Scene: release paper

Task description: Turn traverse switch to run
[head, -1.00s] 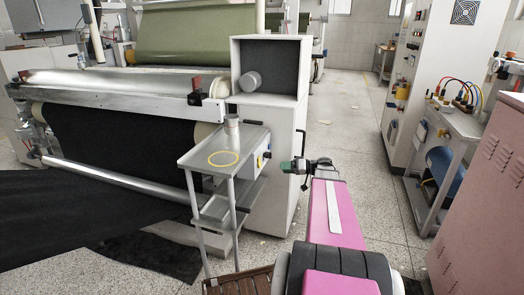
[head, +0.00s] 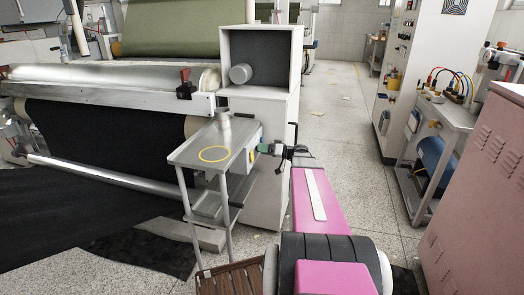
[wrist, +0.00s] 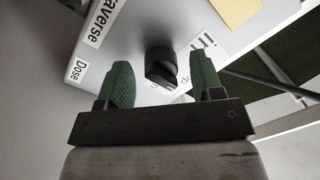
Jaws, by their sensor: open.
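The black rotary knob (wrist: 160,70) stands on a light grey panel face (wrist: 125,35) in the wrist view. A label ending in "averse" (wrist: 103,20) is to its left, with "Dose" (wrist: 77,70) below that. Another partly hidden label (wrist: 207,45) lies to its right. My gripper (wrist: 161,60) is open, its two green fingers on either side of the knob with gaps to both. The knob's setting cannot be read.

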